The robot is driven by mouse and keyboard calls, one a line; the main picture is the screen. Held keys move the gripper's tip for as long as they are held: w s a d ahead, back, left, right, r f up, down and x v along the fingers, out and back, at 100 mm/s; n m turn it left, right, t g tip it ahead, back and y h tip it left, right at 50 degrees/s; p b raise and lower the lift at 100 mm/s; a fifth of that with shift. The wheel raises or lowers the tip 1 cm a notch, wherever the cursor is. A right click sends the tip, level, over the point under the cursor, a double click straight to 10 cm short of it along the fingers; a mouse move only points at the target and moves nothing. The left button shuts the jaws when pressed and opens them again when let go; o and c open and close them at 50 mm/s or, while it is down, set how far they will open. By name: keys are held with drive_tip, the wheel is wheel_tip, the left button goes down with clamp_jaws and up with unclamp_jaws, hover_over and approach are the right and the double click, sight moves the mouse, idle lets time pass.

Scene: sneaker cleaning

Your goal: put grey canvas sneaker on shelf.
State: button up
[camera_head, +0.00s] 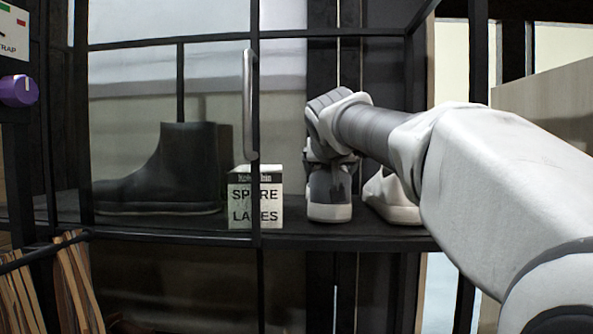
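The grey canvas sneaker (330,190), grey with a pale sole, is on the dark shelf (290,238), its narrow end towards me. Its sole appears to rest on the shelf board. My arm reaches in from the right, and my gripper (328,160) is at the top of the sneaker. The fingers are small and dark against it, so I cannot tell whether they hold it or are apart. The upper rear of the sneaker is partly hidden by my wrist.
A white shoe (392,200) stands just right of the sneaker, partly behind my arm. A "SPARE LACES" box (241,205) is close on the left. A dark boot (170,172) stands behind a glass pane with a metal handle (250,105). A purple knob (18,90) is at far left.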

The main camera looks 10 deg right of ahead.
drive_tip(key=o, duration=1.5)
drive_tip(key=shift+r, duration=0.15)
wheel_tip(320, 180, up, 4)
hover_over(329, 178)
drive_tip(key=shift+d+r+b, duration=0.2)
drive_tip(key=shift+d+b, duration=0.05)
drive_tip(key=shift+b, duration=0.1)
